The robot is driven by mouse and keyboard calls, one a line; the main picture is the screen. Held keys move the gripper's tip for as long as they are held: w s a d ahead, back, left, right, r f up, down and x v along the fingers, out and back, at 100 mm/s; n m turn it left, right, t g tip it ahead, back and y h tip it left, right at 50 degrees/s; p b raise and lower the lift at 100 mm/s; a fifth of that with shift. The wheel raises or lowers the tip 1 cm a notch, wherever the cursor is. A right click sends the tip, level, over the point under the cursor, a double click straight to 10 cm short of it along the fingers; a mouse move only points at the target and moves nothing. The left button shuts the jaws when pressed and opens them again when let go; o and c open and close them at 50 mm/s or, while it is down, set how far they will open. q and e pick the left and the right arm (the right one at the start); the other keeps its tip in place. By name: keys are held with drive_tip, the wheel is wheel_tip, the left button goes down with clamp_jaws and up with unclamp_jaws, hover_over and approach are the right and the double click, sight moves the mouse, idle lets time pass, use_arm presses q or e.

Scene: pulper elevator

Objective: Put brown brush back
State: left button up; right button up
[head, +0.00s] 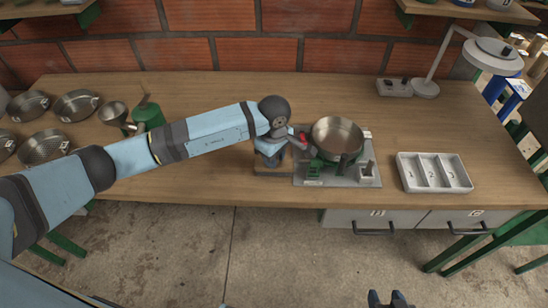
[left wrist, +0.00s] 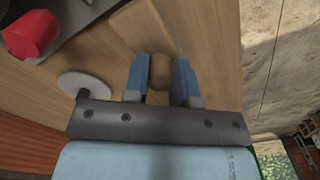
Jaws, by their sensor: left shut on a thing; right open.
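My left gripper (head: 270,158) reaches down over the bench, just left of the balance scale. In the left wrist view its blue fingers (left wrist: 160,85) are shut on the brown brush (left wrist: 160,68), whose rounded brown end shows between them. A wider, flat brown wooden piece (left wrist: 143,25) shows just beyond the fingers; I cannot tell whether it is part of the brush or a separate rest. In the head view, a brown piece (head: 272,170) shows below the gripper, mostly hidden by the arm. My right gripper (head: 391,300) is open and empty at the bottom edge.
A numbered white tray (head: 434,187) and a lamp (head: 425,88) are further right. Metal pans (head: 75,104) and a green can (head: 148,115) stand left.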

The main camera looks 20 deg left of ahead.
use_arm(q)
drive_tip(key=shift+f, duration=0.4)
drive_tip(key=shift+f, duration=0.2)
drive_tip(key=o, duration=0.9)
drive_tip(key=shift+r, duration=0.15)
